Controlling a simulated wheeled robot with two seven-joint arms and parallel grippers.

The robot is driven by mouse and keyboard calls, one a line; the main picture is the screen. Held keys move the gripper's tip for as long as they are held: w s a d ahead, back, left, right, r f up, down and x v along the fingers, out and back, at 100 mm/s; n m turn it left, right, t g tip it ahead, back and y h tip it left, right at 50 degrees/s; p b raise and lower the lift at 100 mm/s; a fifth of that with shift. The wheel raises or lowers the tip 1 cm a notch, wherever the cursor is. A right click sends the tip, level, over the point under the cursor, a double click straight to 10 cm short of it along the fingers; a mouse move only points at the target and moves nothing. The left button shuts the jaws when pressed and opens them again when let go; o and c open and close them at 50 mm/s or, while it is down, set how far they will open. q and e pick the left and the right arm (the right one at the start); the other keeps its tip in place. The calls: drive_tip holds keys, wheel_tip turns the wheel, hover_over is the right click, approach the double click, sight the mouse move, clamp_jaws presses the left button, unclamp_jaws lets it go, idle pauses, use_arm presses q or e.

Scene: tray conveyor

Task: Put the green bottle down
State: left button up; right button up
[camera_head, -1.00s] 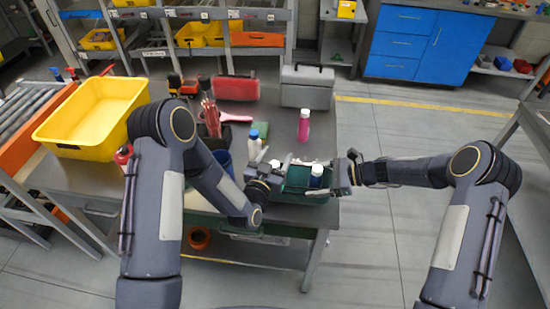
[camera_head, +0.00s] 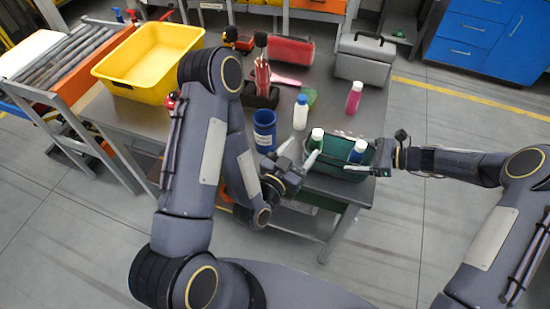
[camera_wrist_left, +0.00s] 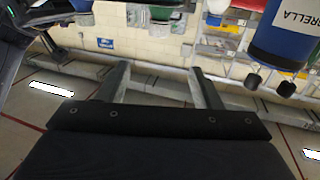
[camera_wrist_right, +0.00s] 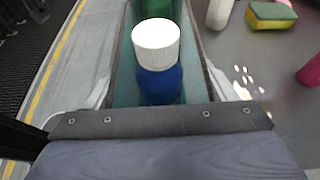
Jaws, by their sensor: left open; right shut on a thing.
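The green bottle (camera_head: 316,142) with a white cap stands upright in the left part of the dark green bin (camera_head: 338,172) at the table's front edge. A green patch at the top of the right wrist view (camera_wrist_right: 153,14) looks like it. My left gripper (camera_head: 297,154) is open, its pale fingertips just left of the bottle; whether they touch it I cannot tell. Its spread fingers (camera_wrist_left: 158,68) hold nothing in the left wrist view. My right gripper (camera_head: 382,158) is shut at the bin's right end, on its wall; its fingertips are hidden.
A blue bottle (camera_head: 357,152) with a white cap stands in the bin's right part. A blue cup (camera_head: 264,130), a white bottle (camera_head: 300,113) and a pink bottle (camera_head: 354,97) stand behind. A grey toolbox (camera_head: 364,64), red case (camera_head: 286,52) and yellow crate (camera_head: 150,62) lie farther back.

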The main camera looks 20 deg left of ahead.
use_arm(q)
drive_tip(key=s+a+r+n+g+y, duration=0.2)
drive_tip(key=a+r+g, duration=0.4)
drive_tip(key=a+r, duration=0.3)
drive_tip(key=s+r+n+g, duration=0.1)
drive_tip(key=s+r+g, duration=0.1)
drive_tip(key=s, duration=0.8)
drive_tip(key=s+a+r+n+g+h, duration=0.1)
drive_tip(key=s+r+g, duration=0.1)
drive_tip(key=s, duration=0.8)
drive_tip(key=shift+r+n+g, duration=0.2)
drive_tip(key=shift+n+g, duration=0.2)
drive_tip(key=shift+g, duration=0.5)
use_arm(e)
drive_tip(key=o, duration=1.4)
drive_tip(key=shift+c, duration=0.2)
